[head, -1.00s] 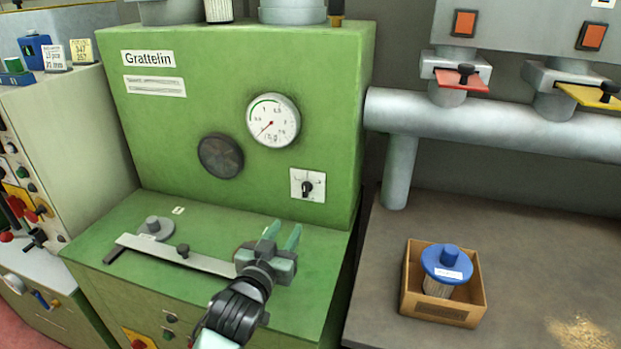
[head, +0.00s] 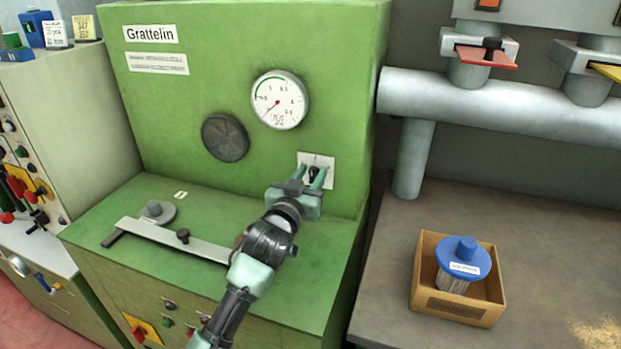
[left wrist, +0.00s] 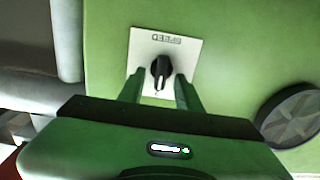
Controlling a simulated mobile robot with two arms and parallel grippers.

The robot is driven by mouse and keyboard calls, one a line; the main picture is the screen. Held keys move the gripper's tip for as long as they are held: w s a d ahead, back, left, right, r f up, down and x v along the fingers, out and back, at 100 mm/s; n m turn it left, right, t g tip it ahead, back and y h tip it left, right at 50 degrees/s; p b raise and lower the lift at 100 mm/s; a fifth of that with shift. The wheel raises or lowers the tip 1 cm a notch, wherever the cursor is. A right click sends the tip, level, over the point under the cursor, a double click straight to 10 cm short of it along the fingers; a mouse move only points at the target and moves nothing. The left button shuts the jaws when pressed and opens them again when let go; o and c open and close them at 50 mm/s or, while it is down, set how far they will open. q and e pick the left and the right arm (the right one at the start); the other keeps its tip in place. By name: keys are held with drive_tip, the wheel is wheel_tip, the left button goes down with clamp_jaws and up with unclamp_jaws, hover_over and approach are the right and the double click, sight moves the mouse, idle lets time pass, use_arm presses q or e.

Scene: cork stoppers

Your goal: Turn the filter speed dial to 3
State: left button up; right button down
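The filter speed dial (head: 314,174) is a small black knob on a white plate (head: 330,167) on the green machine's front. In the left wrist view the dial (left wrist: 161,72) shows on its plate (left wrist: 188,60), marked SPEED and upside down there. My left gripper (head: 312,176) is open, its two fingers pointing at the plate, one on each side of the knob. In the left wrist view the fingers (left wrist: 160,88) stand apart with the knob between and just beyond their tips. I see no clear contact. The number the dial points to is too small to read. My right gripper is out of view.
A round gauge (head: 280,100) and a dark round vent (head: 225,137) are left of the dial. A flat metal bar (head: 175,241) lies on the green ledge. To the right, a grey pipe (head: 480,100) runs above a box (head: 457,306) holding a blue-topped filter.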

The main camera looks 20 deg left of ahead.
use_arm(q)
clamp_jaws()
drive_tip(key=shift+d+r+m+p, duration=0.1)
drive_tip(key=shift+r+m+p, duration=0.05)
drive_tip(key=shift+m+p, duration=0.9)
drive_tip(key=m+p, duration=0.1)
drive_tip(key=m, duration=0.1)
drive_tip(key=shift+d+m+p, duration=0.1)
drive_tip(key=shift+m+p, duration=0.25)
drive_tip(key=m+p, duration=0.1)
drive_tip(key=m, duration=0.2)
drive_tip(key=shift+d+f+m+p, duration=0.15)
drive_tip(key=shift+f+m+p, duration=0.05)
drive_tip(key=shift+m+p, duration=0.15)
drive_tip(key=shift+d+f+m+p, duration=0.15)
drive_tip(key=shift+m+p, duration=0.4)
drive_tip(key=shift+m, duration=1.2)
drive_tip(key=shift+f, duration=0.1)
